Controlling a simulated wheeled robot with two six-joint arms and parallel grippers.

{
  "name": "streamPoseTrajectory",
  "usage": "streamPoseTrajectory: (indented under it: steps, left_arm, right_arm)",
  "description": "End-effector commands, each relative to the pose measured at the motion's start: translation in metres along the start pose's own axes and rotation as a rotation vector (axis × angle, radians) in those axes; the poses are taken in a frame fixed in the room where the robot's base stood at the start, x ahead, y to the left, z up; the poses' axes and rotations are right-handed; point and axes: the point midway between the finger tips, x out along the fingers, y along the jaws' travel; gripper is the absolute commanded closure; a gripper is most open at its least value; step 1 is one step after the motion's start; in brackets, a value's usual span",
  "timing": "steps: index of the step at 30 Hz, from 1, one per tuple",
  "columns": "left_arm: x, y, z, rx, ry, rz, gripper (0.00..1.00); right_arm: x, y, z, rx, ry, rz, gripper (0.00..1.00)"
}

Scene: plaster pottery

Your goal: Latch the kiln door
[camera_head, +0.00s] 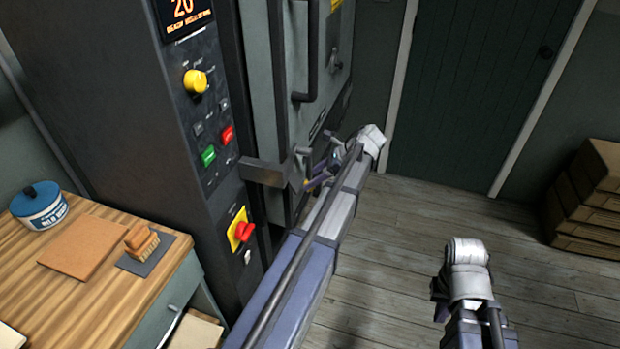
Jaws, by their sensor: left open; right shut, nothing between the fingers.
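The grey-green kiln door (272,92) stands upright beside the dark control column, with a long dark pull handle (311,55). It looks closed or nearly so; I cannot tell whether a gap remains. A grey metal latch bracket (262,173) sticks out at the door's lower left edge, with a small lever (302,153) at its right end. My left arm reaches up past it and bends back at the wrist. My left gripper (316,182) is open just right of the lever, partly hidden by my arm; contact is unclear. My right arm is at lower right, its gripper hidden.
The control column has a yellow knob (195,81), green button (208,155), red button (227,135) and red-yellow switch (240,230). A wooden table (100,306) stands left. Cardboard boxes (592,200) are stacked right. The floor (400,240) between is clear.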

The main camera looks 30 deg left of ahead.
Motion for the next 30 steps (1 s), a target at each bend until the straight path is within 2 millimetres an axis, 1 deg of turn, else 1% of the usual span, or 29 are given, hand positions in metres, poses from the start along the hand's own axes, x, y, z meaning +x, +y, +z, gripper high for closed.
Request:
streamPoseTrajectory:
  steps: [1,9,12,16,30]
  left_arm:
    - [-0.009,-0.001,0.003,0.001,0.000,0.000,0.40]
    - [-0.052,-0.001,0.004,0.002,0.000,-0.001,0.40]
    - [-0.064,-0.001,0.003,0.002,0.000,-0.001,0.40]
    - [-0.069,0.000,0.001,0.001,0.001,0.000,0.40]
    - [-0.069,0.002,-0.001,-0.003,0.004,-0.002,0.40]
  right_arm:
    - [-0.008,0.001,0.001,0.000,0.000,0.000,1.00]
    - [-0.039,0.004,0.002,0.000,0.000,0.000,1.00]
    - [-0.047,0.004,0.003,0.000,0.000,0.000,1.00]
    - [-0.049,0.005,0.003,0.000,0.000,0.000,1.00]
    - [-0.048,0.005,0.003,0.000,0.000,0.000,1.00]
